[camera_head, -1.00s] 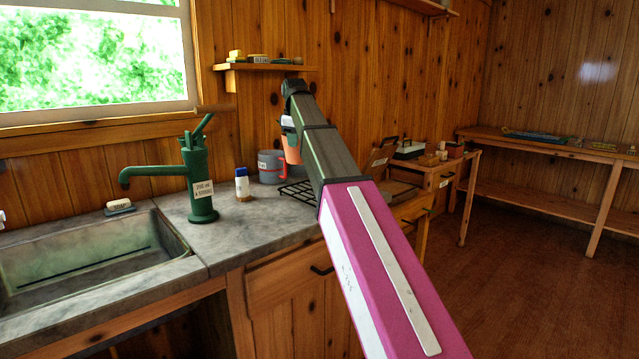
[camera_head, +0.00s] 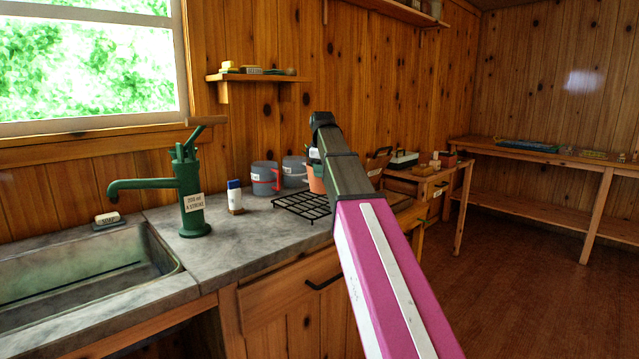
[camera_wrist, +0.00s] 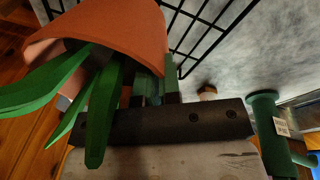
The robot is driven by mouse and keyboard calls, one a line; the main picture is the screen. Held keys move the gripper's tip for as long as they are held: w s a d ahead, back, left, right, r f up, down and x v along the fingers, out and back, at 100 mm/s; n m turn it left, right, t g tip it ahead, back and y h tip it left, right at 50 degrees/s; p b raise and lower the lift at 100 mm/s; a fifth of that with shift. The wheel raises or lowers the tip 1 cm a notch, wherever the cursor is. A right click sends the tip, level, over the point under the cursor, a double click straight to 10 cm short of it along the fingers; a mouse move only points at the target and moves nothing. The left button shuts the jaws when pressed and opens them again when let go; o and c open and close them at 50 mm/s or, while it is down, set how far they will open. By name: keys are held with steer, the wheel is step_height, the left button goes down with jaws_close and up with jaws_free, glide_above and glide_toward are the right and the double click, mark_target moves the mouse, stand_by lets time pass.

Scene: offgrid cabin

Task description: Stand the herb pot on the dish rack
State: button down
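The herb pot is an orange clay pot (camera_wrist: 115,30) with long green leaves in the wrist view. In the head view a strip of the pot (camera_head: 316,181) shows left of my arm, which hides the rest. My gripper (camera_wrist: 155,92) has its fingers at the pot's rim and appears shut on it; leaves partly cover the fingers. The pot is tilted in the wrist view. The dish rack is a black wire grid (camera_head: 300,206) on the grey counter. Its bars (camera_wrist: 205,25) also show behind the pot in the wrist view. I cannot tell whether pot and rack touch.
The sink (camera_head: 90,262) is farther left. A wooden side table (camera_head: 425,175) stands to the right.

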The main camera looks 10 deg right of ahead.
mark_target(320, 188)
steer(key=shift+f, duration=2)
steer(key=shift+f, duration=0.1)
steer(key=c, duration=1.3)
jaws_free()
steer(key=r, duration=0.4)
steer(key=s+r, duration=0.1)
steer(key=r, duration=0.3)
steer(key=s+r, duration=0.1)
steer(key=r, duration=0.3)
steer(key=shift+d, duration=0.15)
